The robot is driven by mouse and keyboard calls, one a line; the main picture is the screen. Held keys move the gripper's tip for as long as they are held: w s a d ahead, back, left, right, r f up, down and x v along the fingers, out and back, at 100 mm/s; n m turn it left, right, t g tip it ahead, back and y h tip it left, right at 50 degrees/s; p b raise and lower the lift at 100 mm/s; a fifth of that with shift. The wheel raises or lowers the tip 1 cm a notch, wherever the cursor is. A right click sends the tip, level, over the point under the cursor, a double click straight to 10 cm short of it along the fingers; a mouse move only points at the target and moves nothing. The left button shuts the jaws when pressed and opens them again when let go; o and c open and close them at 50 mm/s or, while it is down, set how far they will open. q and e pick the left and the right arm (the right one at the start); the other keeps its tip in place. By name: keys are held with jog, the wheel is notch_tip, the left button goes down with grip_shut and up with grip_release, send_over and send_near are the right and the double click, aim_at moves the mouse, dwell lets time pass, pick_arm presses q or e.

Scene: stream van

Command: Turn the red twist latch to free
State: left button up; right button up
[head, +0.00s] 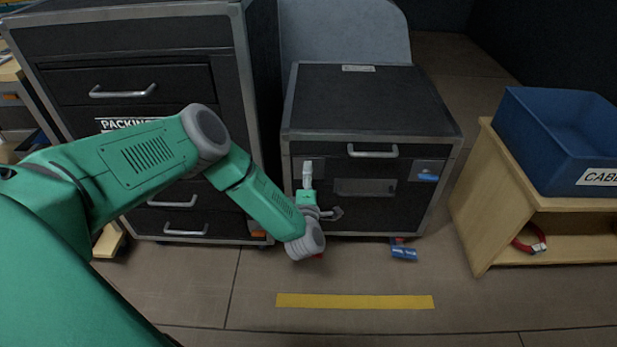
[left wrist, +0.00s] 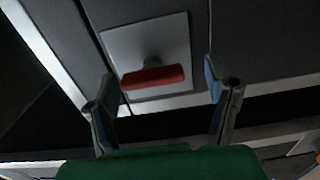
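The red twist latch (left wrist: 152,77) is a red bar on a short stem over a square grey plate (left wrist: 120,45), seen in the left wrist view. The bar lies nearly level in that picture, tilted slightly. My left gripper (left wrist: 160,74) is open, with one finger on each side of the bar and a gap on both sides. In the head view my left gripper (head: 321,190) is at the left front of the low black case (head: 370,105), and it hides the red latch there. My right gripper is not in view.
A blue latch (head: 425,172) sits on a plate at the case's right front. A silver handle (head: 372,151) sticks out near the case's top edge. A taller drawer cabinet (head: 130,60) stands left. A blue bin (head: 560,140) rests on a wooden shelf at right.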

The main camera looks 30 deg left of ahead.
pick_arm(q)
jog(key=shift+w+r, duration=0.1)
jog(key=shift+r, duration=0.05)
jog(key=v, duration=1.2)
dwell(0.3)
jog(key=s+d+f+m+g+h, duration=0.2)
jog(key=s+d+m+h, duration=0.1)
jog(key=d+m+h, duration=0.25)
jog(key=s+d+f+m+g+h, duration=0.2)
jog(key=s+d+f+m+h, duration=0.1)
jog(key=d+m+h, duration=0.3)
jog(key=s+f+m+g, duration=0.1)
jog(key=s+m+g, duration=0.4)
jog(key=s+m, duration=0.4)
jog(key=s+a+r+m+g+y, duration=0.1)
jog(key=s+a+r+m+g, duration=0.15)
jog(key=s+a, duration=0.35)
jog(key=s+a+r+m+g+y, duration=0.2)
jog(key=s+a+g, duration=0.1)
jog(key=s, duration=0.5)
notch_tip(320, 180, up, 16)
jog(key=p, duration=1.7)
jog(key=shift+f+h, duration=0.2)
jog(key=shift+h, duration=0.15)
